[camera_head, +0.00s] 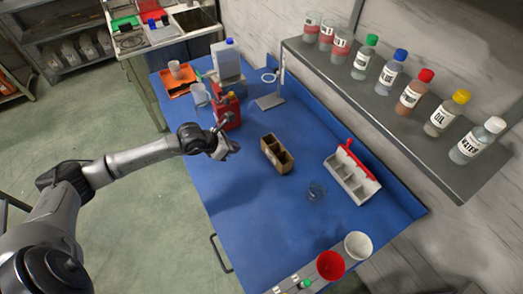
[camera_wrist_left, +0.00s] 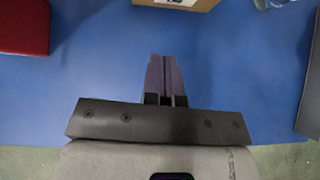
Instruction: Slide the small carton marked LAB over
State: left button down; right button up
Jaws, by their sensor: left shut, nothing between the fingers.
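The small carton (camera_head: 269,159) is brown, with open compartments, and stands on the blue table top (camera_head: 228,187) near its middle. In the left wrist view the carton (camera_wrist_left: 200,4) is cut off by the top edge, with part of a white label showing; only the lower part of its lettering is visible. My left gripper (camera_head: 232,147) is to the left of the carton, apart from it. In the left wrist view its fingers (camera_wrist_left: 165,75) are shut together with nothing between them, pointing toward the carton. My right gripper is in neither view.
A red canister (camera_head: 227,113) stands behind and left of the carton. A glass beaker (camera_head: 316,190) and a grey tray with a red handle (camera_head: 350,182) are to its right. The table in front of the carton is clear. Bottles line the shelf (camera_head: 430,150).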

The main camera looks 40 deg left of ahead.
aim_at(267, 149)
pick_arm(q)
jog(key=x, duration=0.9)
jog(key=shift+d, duration=0.1)
jog(key=w, duration=0.1)
jog(key=w+d, duration=0.1)
jog(key=shift+w+d+f, duration=0.1)
jog(key=shift+w+f, duration=0.05)
jog(key=shift+w, duration=0.25)
jog(key=shift+w+d, duration=0.25)
jog(key=shift+w, duration=0.3)
jog(key=shift+a, duration=0.1)
